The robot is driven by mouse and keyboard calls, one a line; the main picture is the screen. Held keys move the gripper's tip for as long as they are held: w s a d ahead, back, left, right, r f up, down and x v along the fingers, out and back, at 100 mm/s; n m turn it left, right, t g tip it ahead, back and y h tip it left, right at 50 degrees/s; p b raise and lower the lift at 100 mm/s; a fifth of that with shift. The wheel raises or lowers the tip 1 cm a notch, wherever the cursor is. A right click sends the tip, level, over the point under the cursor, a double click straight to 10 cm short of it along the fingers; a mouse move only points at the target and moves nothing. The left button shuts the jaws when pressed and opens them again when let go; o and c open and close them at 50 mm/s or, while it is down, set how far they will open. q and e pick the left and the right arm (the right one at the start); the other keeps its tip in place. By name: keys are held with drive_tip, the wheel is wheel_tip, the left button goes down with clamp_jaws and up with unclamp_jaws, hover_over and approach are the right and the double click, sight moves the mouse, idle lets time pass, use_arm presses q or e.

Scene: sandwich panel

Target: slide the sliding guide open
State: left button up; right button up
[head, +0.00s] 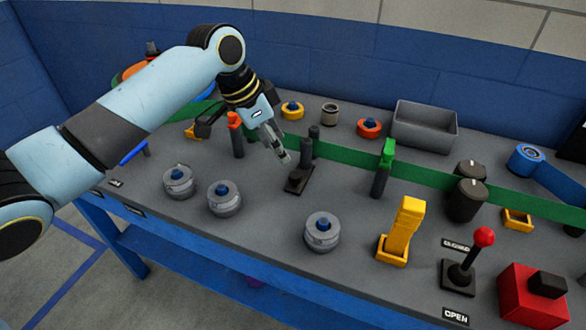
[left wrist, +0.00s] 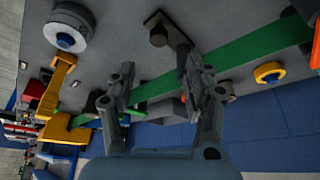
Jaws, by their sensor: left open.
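What looks like the sliding guide is a dark upright post on a small black base (head: 298,181), just in front of the green strip (head: 345,158). My left gripper (head: 280,153) reaches down from the upper left, just left of this post. In the left wrist view the gripper (left wrist: 158,75) is open with nothing between its fingers. The black base (left wrist: 157,27) lies beyond the fingertips there, and the post is partly hidden by the right-hand finger. I cannot tell whether a finger touches the post. My right gripper is out of view.
Grey round knobs (head: 224,204) line the front. A yellow lever (head: 405,230), a red-balled joystick (head: 462,262) and a red box (head: 530,300) stand at the right. A grey tray (head: 425,130) is at the back. Another post (head: 381,180) stands along the strip.

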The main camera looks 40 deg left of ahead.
sight(295, 175)
use_arm(q)
drive_tip(key=x, duration=0.9)
drive_tip(key=shift+d+f, duration=0.15)
drive_tip(key=shift+f, duration=0.2)
drive_tip(key=shift+c, duration=0.4)
clamp_jaws()
